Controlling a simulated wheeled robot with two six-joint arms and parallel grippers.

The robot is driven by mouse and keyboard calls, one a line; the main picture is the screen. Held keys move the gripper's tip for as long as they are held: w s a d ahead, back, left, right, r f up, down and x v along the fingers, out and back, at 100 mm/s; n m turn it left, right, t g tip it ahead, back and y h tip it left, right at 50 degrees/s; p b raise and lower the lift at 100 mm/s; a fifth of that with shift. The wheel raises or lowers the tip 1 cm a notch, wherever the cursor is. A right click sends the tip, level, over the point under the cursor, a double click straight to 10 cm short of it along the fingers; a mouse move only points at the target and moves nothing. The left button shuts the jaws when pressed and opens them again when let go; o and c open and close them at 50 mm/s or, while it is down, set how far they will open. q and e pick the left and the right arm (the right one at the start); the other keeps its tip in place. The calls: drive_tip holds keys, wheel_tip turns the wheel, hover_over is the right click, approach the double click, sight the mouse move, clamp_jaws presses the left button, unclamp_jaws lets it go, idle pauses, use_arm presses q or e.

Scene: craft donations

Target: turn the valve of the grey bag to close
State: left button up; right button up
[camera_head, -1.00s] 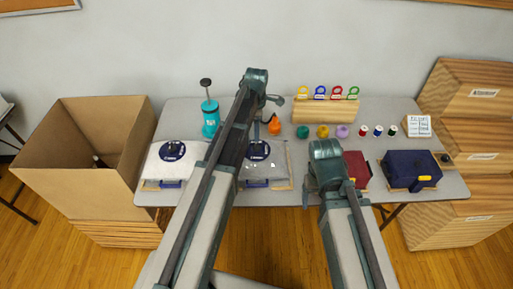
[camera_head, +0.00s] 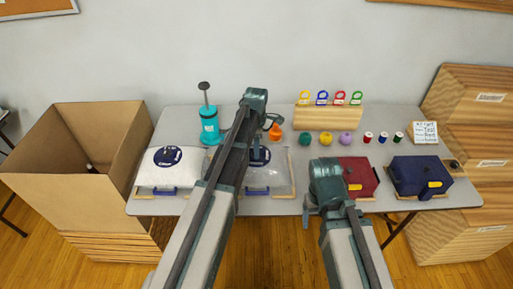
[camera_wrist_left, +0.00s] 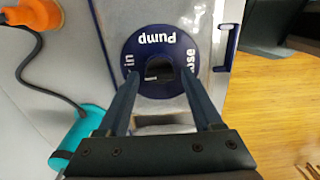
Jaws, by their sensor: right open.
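The grey bag (camera_head: 279,178) lies flat on the table, partly hidden behind my left arm. It has a round dark blue valve disc (camera_wrist_left: 143,85) with white lettering; "Pump" is readable, upside down, in the left wrist view. A dark raised piece sits at the disc's middle. My left gripper (camera_wrist_left: 160,76) is open, its fingers apart on either side of that middle piece, over the disc. I cannot tell whether they touch it. My right gripper (camera_head: 310,214) is open and empty at the table's front edge, left of the red bag.
A white bag (camera_head: 150,177) lies to the left, with a teal pump (camera_head: 209,127) behind it. An orange nozzle (camera_head: 275,132) with a dark hose sits behind the grey bag. Red (camera_head: 361,170) and dark blue bags (camera_head: 412,170) lie right. A cardboard box (camera_head: 103,205) stands left.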

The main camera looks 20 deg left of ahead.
use_arm(q)
clamp_jaws()
